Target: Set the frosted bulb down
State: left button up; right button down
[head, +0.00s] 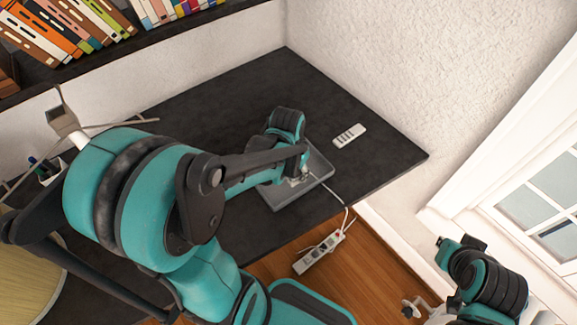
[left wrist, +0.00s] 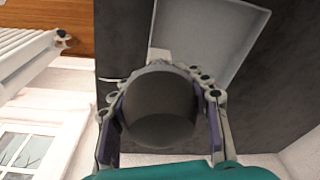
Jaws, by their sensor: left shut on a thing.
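In the left wrist view my left gripper (left wrist: 163,78) is shut around a wide, rounded grey thing, which I take to be the frosted bulb (left wrist: 160,105). A short pale stub shows at its far end. In the head view my left gripper (head: 300,174) is over the grey tray (head: 276,204) on the black desk, and the bulb is mostly hidden by the arm. The tray also shows in the left wrist view (left wrist: 215,35). Whether the bulb touches the tray cannot be told. My right gripper (head: 415,308) is at the lower right, away from the desk; its jaws are unclear.
A white remote (head: 349,135) lies on the desk (head: 200,105) right of the tray. A pale cable (head: 333,192) runs over the desk edge to a power strip (head: 320,253) by the floor. Books (head: 70,25) stand on a shelf behind. The back of the desk is clear.

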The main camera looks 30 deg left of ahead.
pick_arm(q)
jog(key=w+a+f, duration=0.1)
jog(key=a, duration=0.1)
jog(key=w+a+f+b, duration=0.1)
jog(key=w+a+f, duration=0.1)
jog(key=w+a+f+b, duration=0.1)
jog(key=w+a+f, duration=0.1)
jog(key=shift+a+f, duration=0.2)
jog(key=shift+a, duration=0.2)
notch_tip(320, 180, down, 4)
jog(key=shift+r+b, duration=0.1)
jog(key=shift+b, duration=1.1)
jog(key=o, duration=1.2)
jog(key=shift+c, duration=0.2)
